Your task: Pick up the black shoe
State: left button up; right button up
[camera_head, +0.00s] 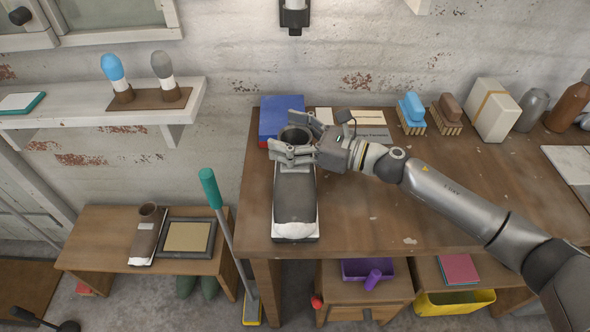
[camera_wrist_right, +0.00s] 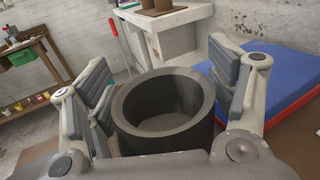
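The black shoe (camera_head: 295,196) stands on the wooden workbench (camera_head: 400,225) with its pale toe towards the front edge. Its round, dark collar (camera_wrist_right: 165,108) fills the middle of the right wrist view. My right gripper (camera_head: 290,138) is at the collar, one finger on each side of it. The fingers are spread wide in the right wrist view (camera_wrist_right: 165,95); whether the pads touch the collar I cannot tell. The shoe rests on the bench. My left gripper is not in view.
A blue and red box (camera_head: 280,112) stands just behind the shoe. Brushes (camera_head: 411,112), a cream box (camera_head: 492,110) and bottles line the back. A brown shoe (camera_head: 145,236) and a framed panel (camera_head: 186,238) lie on the low left bench. A teal-handled broom (camera_head: 212,190) leans beside the workbench.

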jog(key=c, duration=1.1)
jog(key=shift+c, duration=0.2)
